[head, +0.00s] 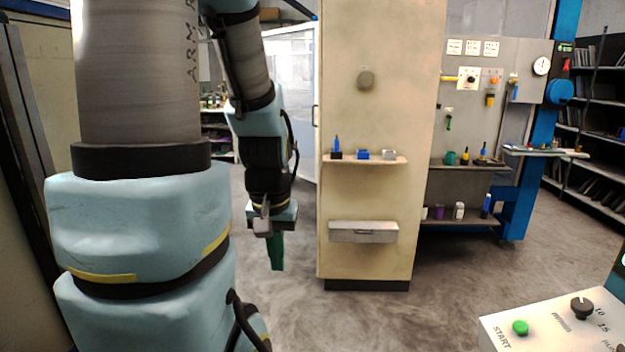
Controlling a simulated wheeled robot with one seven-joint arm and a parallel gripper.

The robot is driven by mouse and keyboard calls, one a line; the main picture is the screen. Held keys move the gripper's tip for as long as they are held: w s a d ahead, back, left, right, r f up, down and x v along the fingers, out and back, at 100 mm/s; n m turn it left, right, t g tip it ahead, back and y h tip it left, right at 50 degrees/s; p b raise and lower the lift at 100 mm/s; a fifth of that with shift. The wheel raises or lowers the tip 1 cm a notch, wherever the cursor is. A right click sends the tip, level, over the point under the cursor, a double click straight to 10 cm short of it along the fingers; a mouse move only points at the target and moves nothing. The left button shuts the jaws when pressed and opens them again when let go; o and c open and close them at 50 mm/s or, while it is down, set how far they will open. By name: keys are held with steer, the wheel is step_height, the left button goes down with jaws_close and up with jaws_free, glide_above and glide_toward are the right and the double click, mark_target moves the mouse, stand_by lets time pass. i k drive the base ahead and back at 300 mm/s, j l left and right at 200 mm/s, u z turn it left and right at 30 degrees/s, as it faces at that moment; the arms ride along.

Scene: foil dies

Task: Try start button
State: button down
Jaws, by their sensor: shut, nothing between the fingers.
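The green start button (520,327) is on a pale control panel (545,338) at the bottom right, with the word START printed beside it. My gripper (276,262) hangs downward left of the middle, at the end of my arm. Its dark green fingers are together, with nothing seen between them. It is well to the left of the button and apart from it, with open floor between them in the picture. Nothing covers the button.
A black knob (581,307) with numbers around it is on the same panel, which the frame's edge cuts. A cream cabinet (372,205) with a small shelf (365,160) and drawer (363,232) stands right of my gripper. Tool boards and dark shelving are behind. Grey floor (430,300) is clear.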

mark_target(521, 327)
steer(key=i, duration=0.85)
steer(key=z, duration=1.55)
